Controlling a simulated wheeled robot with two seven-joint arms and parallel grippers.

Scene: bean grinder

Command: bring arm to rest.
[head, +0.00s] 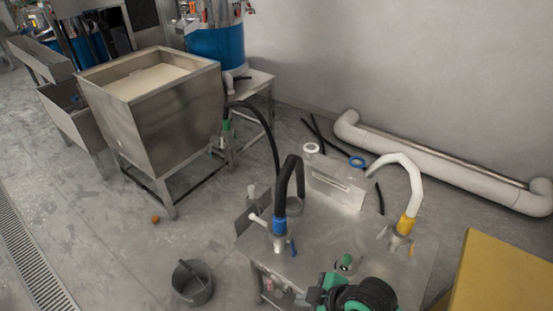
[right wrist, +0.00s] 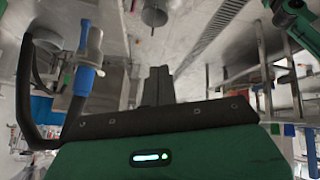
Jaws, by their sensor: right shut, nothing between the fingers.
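My right arm shows as green and black parts at the bottom of the head view, low over the front of the steel table (head: 330,240). In the right wrist view my right gripper (right wrist: 157,86) has its dark fingers together, with nothing between them. That view looks upside down. A black hose with a blue collar (right wrist: 84,80) is at its left, apart from the fingers. My left gripper is not seen in either view; a green arm part at the upper right of the wrist view may be mine.
The table bears a black hose with a blue fitting (head: 280,226) and a white hose with a yellow fitting (head: 405,225). A steel hopper (head: 150,110) stands behind left. A grey bucket (head: 192,284) is on the floor. A yellow block (head: 505,275) is at right.

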